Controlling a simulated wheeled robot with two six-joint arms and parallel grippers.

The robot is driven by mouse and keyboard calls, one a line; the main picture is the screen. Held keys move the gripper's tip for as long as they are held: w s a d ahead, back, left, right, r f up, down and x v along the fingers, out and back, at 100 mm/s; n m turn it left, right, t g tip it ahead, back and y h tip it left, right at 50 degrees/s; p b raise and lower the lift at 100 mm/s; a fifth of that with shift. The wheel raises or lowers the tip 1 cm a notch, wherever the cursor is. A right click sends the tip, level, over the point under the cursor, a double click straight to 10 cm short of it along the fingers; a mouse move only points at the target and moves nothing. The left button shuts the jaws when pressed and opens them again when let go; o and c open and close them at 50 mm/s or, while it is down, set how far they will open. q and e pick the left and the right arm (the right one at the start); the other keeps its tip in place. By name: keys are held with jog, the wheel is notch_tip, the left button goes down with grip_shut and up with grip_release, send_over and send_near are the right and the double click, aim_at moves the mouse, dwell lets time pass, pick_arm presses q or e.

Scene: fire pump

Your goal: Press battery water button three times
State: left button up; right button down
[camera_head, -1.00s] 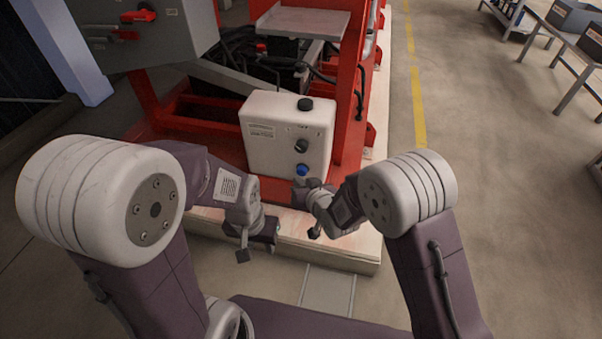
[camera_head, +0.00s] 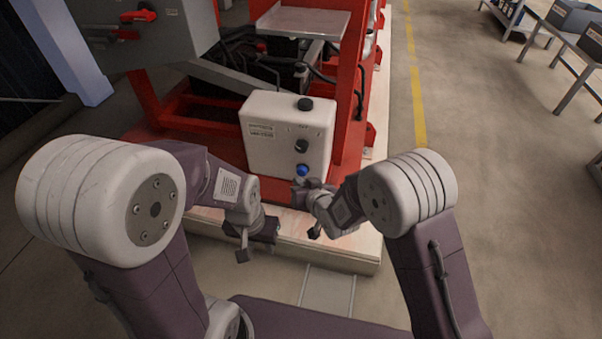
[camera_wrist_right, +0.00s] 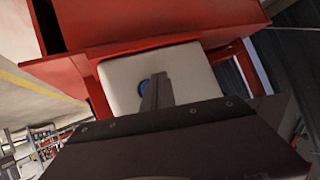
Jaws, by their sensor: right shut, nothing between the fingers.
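A white box (camera_head: 262,150) stands on the red frame, with a black cap on top. Its front carries a dark knob (camera_head: 302,146) and, below it, a blue button (camera_head: 302,170); the printed labels are too small to read. My right gripper (camera_head: 301,184) is shut and empty, just in front of and below the blue button. In the right wrist view, its closed fingers (camera_wrist_right: 157,92) cover part of the blue button (camera_wrist_right: 144,87); contact cannot be told. My left gripper (camera_head: 270,232) hangs lower and to the left, away from the box; its fingers are unclear.
Red frame beams (camera_head: 346,125) rise beside and behind the box, with dark hoses behind it. A pale plinth edge (camera_head: 330,252) runs below the grippers. A grey cabinet stands at upper left. The floor to the right (camera_head: 480,170) is clear.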

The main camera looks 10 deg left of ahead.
jog(key=shift+w, duration=0.15)
dwell(0.6)
jog(key=shift+w, duration=0.3)
jog(key=shift+w, duration=0.8)
dwell(1.0)
jog(key=shift+s, duration=1.2)
jog(key=s, duration=0.5)
jog(key=shift+a, duration=0.1)
